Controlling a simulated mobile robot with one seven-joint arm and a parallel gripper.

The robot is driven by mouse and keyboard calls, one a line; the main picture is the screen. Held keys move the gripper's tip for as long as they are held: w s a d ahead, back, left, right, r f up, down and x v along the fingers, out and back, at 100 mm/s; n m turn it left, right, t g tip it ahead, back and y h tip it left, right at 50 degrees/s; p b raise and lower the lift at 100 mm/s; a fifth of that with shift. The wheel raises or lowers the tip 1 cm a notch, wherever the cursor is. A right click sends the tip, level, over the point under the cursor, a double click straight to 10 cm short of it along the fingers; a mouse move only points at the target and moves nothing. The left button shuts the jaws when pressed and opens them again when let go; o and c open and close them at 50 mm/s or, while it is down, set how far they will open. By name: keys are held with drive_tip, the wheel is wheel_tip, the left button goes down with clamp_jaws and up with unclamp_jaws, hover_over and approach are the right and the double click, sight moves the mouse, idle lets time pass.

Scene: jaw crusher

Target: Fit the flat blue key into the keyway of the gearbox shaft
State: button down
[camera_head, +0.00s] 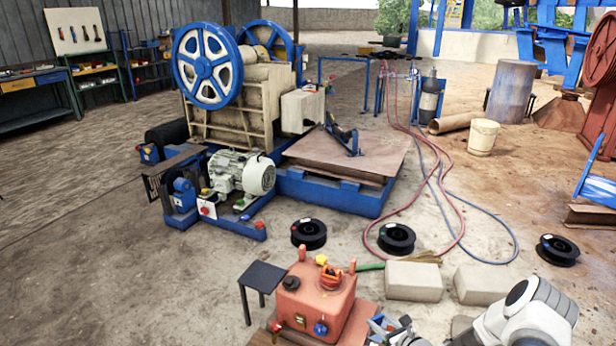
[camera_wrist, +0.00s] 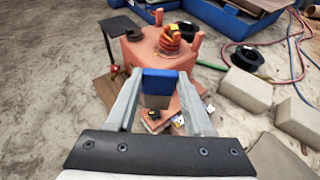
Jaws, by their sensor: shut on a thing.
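The flat blue key (camera_wrist: 160,76) is between the fingers of my gripper (camera_wrist: 158,88) in the wrist view. My gripper is shut on it. The orange-red gearbox (camera_head: 322,295) stands at the front centre of the head view; it also shows beyond the key in the wrist view (camera_wrist: 140,52). In the head view my gripper (camera_head: 392,331) is at the lower edge, to the right of the gearbox and apart from it in the picture. I cannot make out the shaft's keyway in either view.
A small dark table (camera_head: 262,276) stands left of the gearbox. Pale blocks (camera_head: 414,281) lie to its right, with several black reels (camera_head: 397,238) behind. Red and blue hoses (camera_head: 455,185) cross the floor. The crusher (camera_head: 235,110) stands at the back. Open floor lies at left.

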drive_tip(key=r, duration=0.6)
drive_tip(key=w+a+r, duration=0.1)
drive_tip(key=r, duration=0.2)
drive_tip(key=shift+r, duration=0.2)
drive_tip(key=s+a+r+p, duration=0.3)
drive_tip(key=r+p, duration=0.1)
drive_tip(key=r, duration=0.6)
drive_tip(key=s+a+r+n+p, duration=0.1)
drive_tip(key=s+a+r+p, duration=0.2)
drive_tip(key=r, duration=0.6)
drive_tip(key=s+a+r+y+p, duration=0.1)
drive_tip(key=s+a+r+p, duration=0.2)
drive_tip(key=r, duration=0.7)
drive_tip(key=shift+s+a+r+g+p, duration=0.15)
drive_tip(key=shift+s+r+g+p, duration=0.2)
drive_tip(key=shift+s+p, duration=0.6)
